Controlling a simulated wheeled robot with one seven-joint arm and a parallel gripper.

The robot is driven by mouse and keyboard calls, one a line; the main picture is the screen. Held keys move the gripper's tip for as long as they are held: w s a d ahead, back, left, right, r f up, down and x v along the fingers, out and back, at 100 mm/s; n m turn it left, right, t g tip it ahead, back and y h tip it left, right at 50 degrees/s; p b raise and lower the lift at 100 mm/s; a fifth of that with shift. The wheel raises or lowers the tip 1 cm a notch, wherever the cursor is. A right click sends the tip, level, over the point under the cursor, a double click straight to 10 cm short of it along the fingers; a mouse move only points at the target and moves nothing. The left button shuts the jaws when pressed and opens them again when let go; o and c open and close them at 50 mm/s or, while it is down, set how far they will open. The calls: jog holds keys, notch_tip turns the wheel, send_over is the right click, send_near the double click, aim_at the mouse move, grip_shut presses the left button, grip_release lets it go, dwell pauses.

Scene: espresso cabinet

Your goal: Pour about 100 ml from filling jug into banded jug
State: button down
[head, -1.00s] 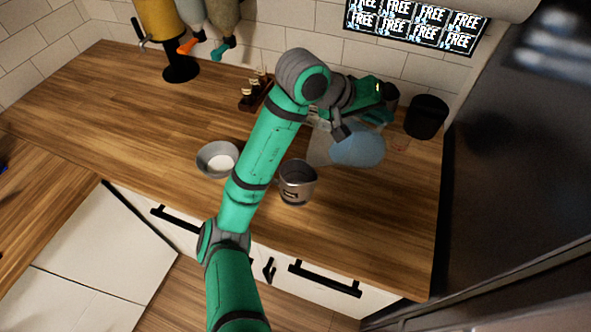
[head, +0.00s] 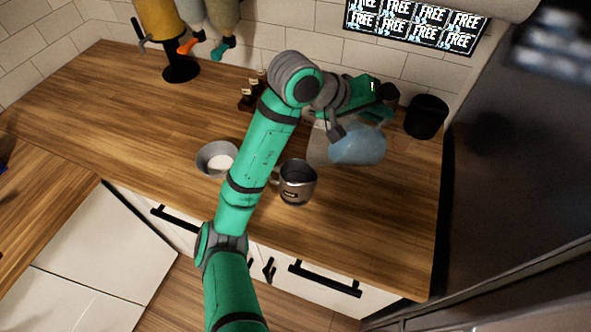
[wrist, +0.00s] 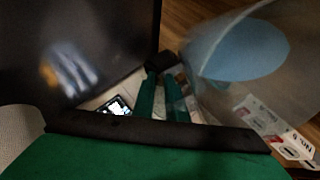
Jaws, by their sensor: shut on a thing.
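The filling jug, a clear jug with pale blue liquid (head: 360,147), is held above the counter at the right, behind and right of the banded jug. It looks tilted. It also fills the upper right of the wrist view (wrist: 250,60), with the blue liquid inside. My gripper (head: 340,128) is shut on it; the grip point is partly hidden by the arm. In the wrist view, the gripper fingers (wrist: 160,95) reach beside the jug. The banded jug (head: 298,186), a grey metal jug with a dark band mark, stands upright on the counter, apart from the filling jug. No stream shows between them.
A grey bowl with white contents (head: 213,158) stands left of my arm. Small dark bottles (head: 250,97) and dispensers (head: 180,65) are at the back. A black canister (head: 426,117) stands right of the filling jug. The front right counter (head: 385,225) is clear.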

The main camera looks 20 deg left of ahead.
jog(key=shift+s+a+r+t+h, duration=0.25)
jog(key=shift+r, duration=0.25)
jog(key=shift+s+a+r+t+h, duration=0.2)
jog(key=shift+a+r+t+h, duration=0.05)
jog(key=shift+r, duration=0.25)
dwell(3.2)
